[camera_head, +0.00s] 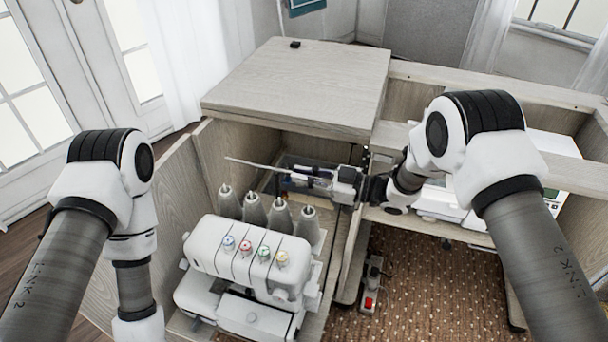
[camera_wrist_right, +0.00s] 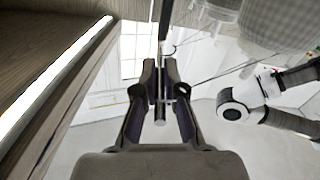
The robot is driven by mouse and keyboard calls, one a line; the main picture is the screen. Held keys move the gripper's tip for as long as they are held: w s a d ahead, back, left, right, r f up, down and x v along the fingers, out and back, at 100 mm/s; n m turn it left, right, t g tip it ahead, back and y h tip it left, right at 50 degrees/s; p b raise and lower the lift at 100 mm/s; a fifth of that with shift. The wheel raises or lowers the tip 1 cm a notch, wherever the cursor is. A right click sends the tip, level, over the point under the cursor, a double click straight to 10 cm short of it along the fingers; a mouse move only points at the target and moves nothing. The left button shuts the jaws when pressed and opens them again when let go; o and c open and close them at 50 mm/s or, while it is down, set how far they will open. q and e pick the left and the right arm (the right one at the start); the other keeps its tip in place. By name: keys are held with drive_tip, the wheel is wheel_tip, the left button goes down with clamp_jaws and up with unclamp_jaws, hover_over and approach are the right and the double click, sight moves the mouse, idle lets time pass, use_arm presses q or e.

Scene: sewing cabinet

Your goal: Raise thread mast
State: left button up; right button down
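The thread mast (camera_head: 250,163) shows as a thin pale bar above the thread cones of the white serger (camera_head: 235,255). The bar runs left from my right gripper (camera_head: 300,180) and slopes slightly. In the right wrist view, the bar (camera_wrist_right: 162,40) passes lengthwise between the fingers of my right gripper (camera_wrist_right: 161,75), its blunt end towards the camera. The fingers look closed on it from both sides. A dark upright behind the cones is partly hidden. My left arm is at the lower left; its gripper is out of the picture.
Several grey thread cones (camera_head: 254,209) stand behind the serger, below the bar. The cabinet top (camera_head: 300,80) overhangs behind, and a side panel (camera_head: 345,255) stands close to the right. A white machine (camera_head: 440,200) is partly hidden behind my right arm. A pedal (camera_head: 371,285) lies on the carpet.

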wheel_tip(320, 180, up, 20)
drive_tip(key=p, duration=1.2)
drive_tip(key=shift+w+f, duration=0.15)
drive_tip(key=shift+f, duration=0.1)
drive_tip(key=c, duration=1.5)
unclamp_jaws()
drive_tip(key=shift+o, duration=1.2)
drive_tip(key=shift+r, duration=0.1)
